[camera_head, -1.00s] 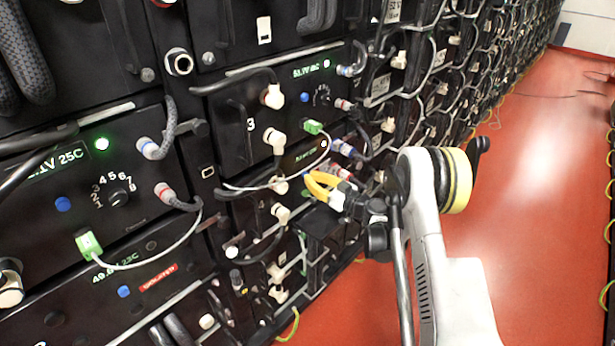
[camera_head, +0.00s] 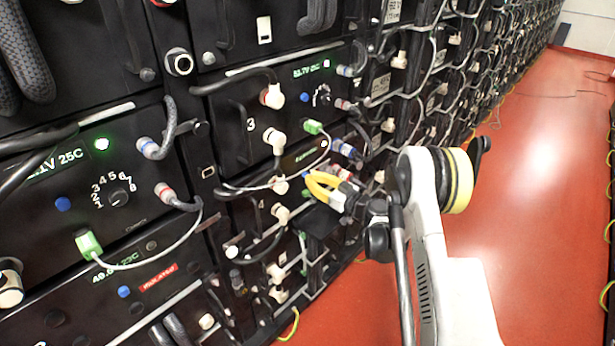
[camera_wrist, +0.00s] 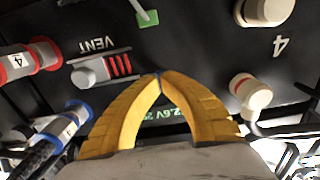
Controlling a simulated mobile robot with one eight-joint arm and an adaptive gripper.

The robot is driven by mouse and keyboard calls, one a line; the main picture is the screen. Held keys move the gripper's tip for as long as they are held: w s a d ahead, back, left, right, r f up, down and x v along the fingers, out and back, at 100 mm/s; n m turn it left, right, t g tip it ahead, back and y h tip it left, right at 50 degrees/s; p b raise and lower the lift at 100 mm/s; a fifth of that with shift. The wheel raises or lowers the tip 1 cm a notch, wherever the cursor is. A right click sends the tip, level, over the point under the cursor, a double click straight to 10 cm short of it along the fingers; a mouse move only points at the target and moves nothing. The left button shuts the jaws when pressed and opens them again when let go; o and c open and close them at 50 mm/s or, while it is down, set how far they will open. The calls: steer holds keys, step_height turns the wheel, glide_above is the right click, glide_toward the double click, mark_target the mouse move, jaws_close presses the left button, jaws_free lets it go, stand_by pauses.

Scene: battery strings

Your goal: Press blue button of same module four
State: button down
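Module four (camera_head: 240,213) is the black unit below module three in the head view, with a "4" on its face. It also shows in the wrist view (camera_wrist: 205,45), where its "4" and text appear upside down. My gripper (camera_head: 309,178) has yellow fingers at the front of this module. In the wrist view the fingertips (camera_wrist: 159,76) meet, and nothing is seen held between them. A small blue spot, likely the blue button (camera_head: 305,176), shows right at the fingertips in the head view. The fingers mostly hide it, and I cannot tell whether they touch it. Green display digits (camera_wrist: 175,113) show between the fingers.
A red-banded plug (camera_wrist: 20,62), a blue-banded plug (camera_wrist: 68,122), a "VENT" fitting (camera_wrist: 100,68), a green plug (camera_wrist: 148,18) and cream connectors (camera_wrist: 250,90) surround the fingers. Cables hang close by in the head view. The red floor (camera_head: 540,200) to the right is open.

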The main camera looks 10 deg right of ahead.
steer(key=v, duration=0.6)
steer(key=shift+s, duration=0.15)
stand_by(0.3)
steer(key=s+a+r+m+g+h, duration=0.3)
steer(key=s+a+r+g, duration=0.3)
steer(key=s+r, duration=0.7)
steer(key=s+d+r+m+h, duration=0.1)
steer(key=s+h, duration=0.1)
steer(key=s, duration=0.6)
steer(key=s+d+m+g+h, duration=0.1)
steer(key=s+h, duration=0.2)
steer(key=s, duration=0.6)
steer(key=s+d+r+m+h, duration=0.1)
steer(key=s+d+m+h, duration=0.1)
steer(key=s, duration=0.7)
steer(key=shift+r+h, duration=0.3)
